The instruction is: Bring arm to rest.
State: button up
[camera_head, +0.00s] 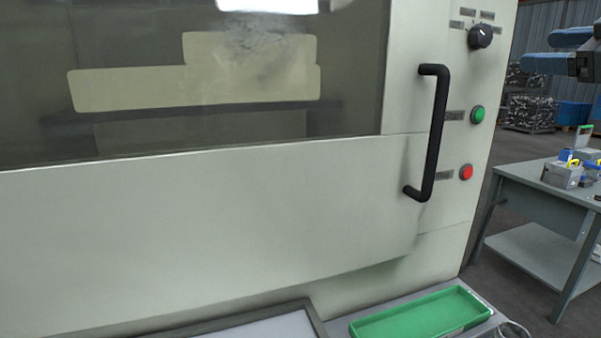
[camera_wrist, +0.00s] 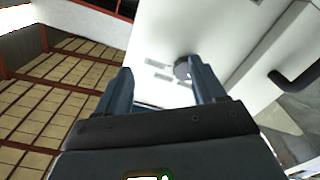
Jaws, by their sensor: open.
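My gripper (camera_wrist: 160,88) is open and empty in the wrist view, with its two blue fingers spread apart. Beyond the fingers lies the pale machine panel with a dark round knob (camera_wrist: 183,68). In the head view, part of my blue gripper and arm (camera_head: 560,60) shows at the upper right edge, to the right of the machine and apart from it. No object is between the fingers.
The machine's door has a black handle (camera_head: 433,133), and a knob (camera_head: 480,36), green button (camera_head: 478,115) and red button (camera_head: 466,172) sit beside it. A green tray (camera_head: 420,318) lies below. A grey table (camera_head: 545,205) with several items stands at right.

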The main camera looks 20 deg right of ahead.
jog(key=w+a+f+m+g+h, duration=0.1)
jog(key=a+f+m, duration=0.3)
jog(key=f, duration=1)
jog(key=w+a+f+m+h, duration=0.1)
jog(key=a+f+m, duration=0.2)
jog(key=a+f, duration=0.75)
jog(key=s+a+f+m, duration=0.15)
jog(key=s+f, duration=0.35)
jog(key=f, duration=0.7)
jog(key=s+a+f+g, duration=0.1)
jog(key=s+a+f, duration=0.2)
jog(key=s+a, duration=0.35)
jog(key=s+a+f, duration=0.3)
jog(key=s, duration=0.6)
jog(key=s+a+f+g, duration=0.1)
jog(key=s+a+f, duration=0.25)
jog(key=s, duration=0.35)
jog(key=s+a+r+n+y, duration=0.2)
jog(key=s+a+r, duration=0.1)
jog(key=s, duration=0.7)
jog(key=shift+s+a+r, duration=0.15)
jog(key=shift+s+a, duration=0.05)
jog(key=shift+a, duration=0.25)
jog(key=shift+c, duration=0.3)
